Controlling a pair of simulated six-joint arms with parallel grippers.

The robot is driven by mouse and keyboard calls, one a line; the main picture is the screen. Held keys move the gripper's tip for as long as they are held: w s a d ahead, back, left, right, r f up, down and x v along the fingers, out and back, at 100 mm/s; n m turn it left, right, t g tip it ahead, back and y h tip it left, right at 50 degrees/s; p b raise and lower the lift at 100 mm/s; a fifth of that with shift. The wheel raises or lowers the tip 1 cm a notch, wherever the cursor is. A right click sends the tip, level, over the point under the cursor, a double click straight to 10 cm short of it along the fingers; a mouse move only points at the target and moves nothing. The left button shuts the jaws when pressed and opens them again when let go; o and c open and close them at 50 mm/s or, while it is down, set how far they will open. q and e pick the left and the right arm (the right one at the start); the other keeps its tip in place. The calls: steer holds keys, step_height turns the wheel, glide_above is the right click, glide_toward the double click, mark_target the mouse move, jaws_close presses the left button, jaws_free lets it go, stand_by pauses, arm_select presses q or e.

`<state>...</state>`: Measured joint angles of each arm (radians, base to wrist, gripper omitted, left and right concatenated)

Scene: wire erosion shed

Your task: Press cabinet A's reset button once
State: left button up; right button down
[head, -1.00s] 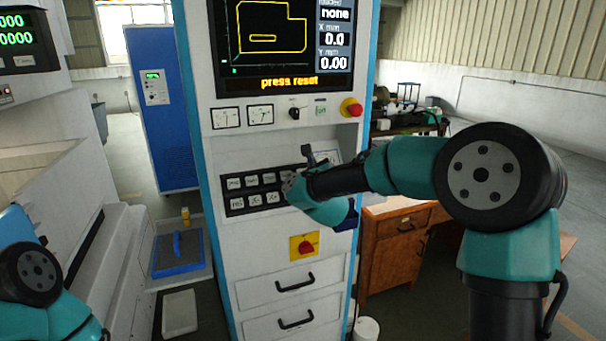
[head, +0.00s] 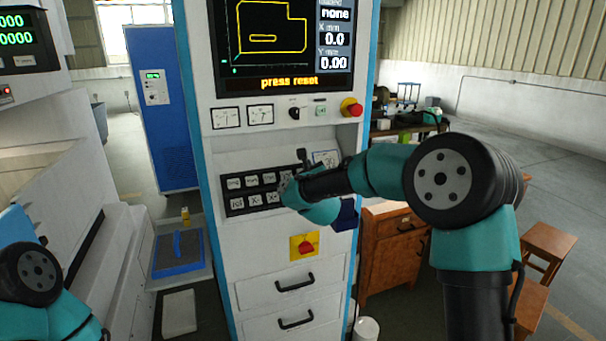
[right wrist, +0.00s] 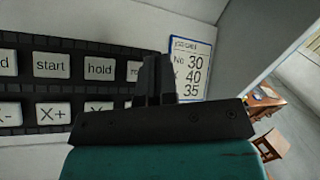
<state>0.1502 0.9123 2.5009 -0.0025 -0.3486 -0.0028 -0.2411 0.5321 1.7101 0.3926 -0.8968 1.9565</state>
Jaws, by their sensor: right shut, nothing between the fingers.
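Cabinet A (head: 280,240) is the tall white cabinet with blue edges, and its screen (head: 284,45) reads "press reset". A black key panel (head: 250,192) with two rows of white keys is on its front. In the right wrist view, the start (right wrist: 52,64) and hold (right wrist: 98,67) keys show, and a key beginning "re" (right wrist: 135,70) is partly hidden by my fingers. My right gripper (right wrist: 155,78) is shut and empty, in front of the panel's right end. I cannot tell whether it touches a key. My left gripper is out of view; part of that arm shows at lower left.
A red emergency knob (head: 351,107) sits above the key panel, and a red switch on a yellow plate (head: 304,246) below. A small card (right wrist: 189,68) is right of the keys. A wooden cabinet (head: 395,250) stands behind at the right.

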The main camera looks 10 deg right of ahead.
steer(key=shift+w+a+f, duration=0.1)
steer(key=shift+w+f, duration=0.55)
steer(key=shift+w, duration=0.2)
steer(key=shift+w+a+f, duration=0.1)
steer(key=shift+w+f, duration=0.5)
steer(key=shift+w, duration=0.25)
steer(key=shift+w+f, duration=0.1)
stand_by(0.8)
steer(key=shift+w+f, duration=0.1)
steer(key=shift+w, duration=0.15)
steer(key=shift+w+a+f, duration=0.1)
steer(key=shift+w+f, duration=0.15)
steer(key=shift+w, duration=0.05)
stand_by(0.8)
steer(key=shift+s, duration=0.1)
steer(key=shift+s+r, duration=0.5)
steer(key=shift+s, duration=0.1)
stand_by(0.4)
steer(key=s+r, duration=0.3)
steer(key=s, duration=0.1)
steer(key=shift+d, duration=0.3)
